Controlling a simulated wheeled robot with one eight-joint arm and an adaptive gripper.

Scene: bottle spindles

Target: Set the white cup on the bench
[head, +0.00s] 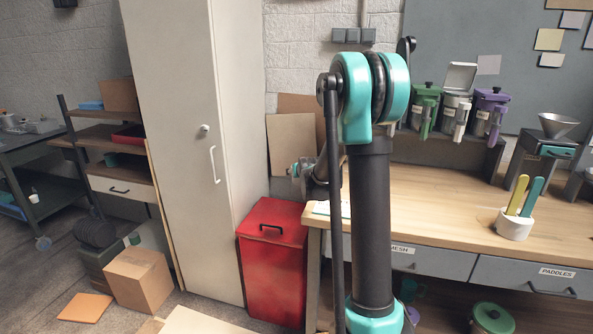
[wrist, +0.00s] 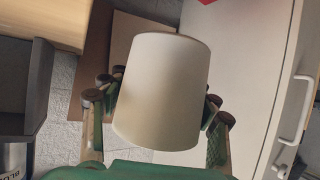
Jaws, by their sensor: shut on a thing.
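A plain white cup (wrist: 160,92) fills the middle of the wrist view. My gripper (wrist: 158,103) is shut on it, with fingers on its left and right sides. The inside of the cup is not visible. The bench (head: 450,205) has a pale wooden top and stands at the right in the head view, partly behind my arm. In the head view my arm hides most of my gripper, and I cannot make out the held cup there.
A white holder (head: 514,225) with a yellow and a teal paddle stands on the bench. Several lidded canisters (head: 425,105) line a raised shelf behind. A red bin (head: 271,262) and a tall pale cabinet (head: 180,150) stand left of the bench. Much of the bench's middle top is clear.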

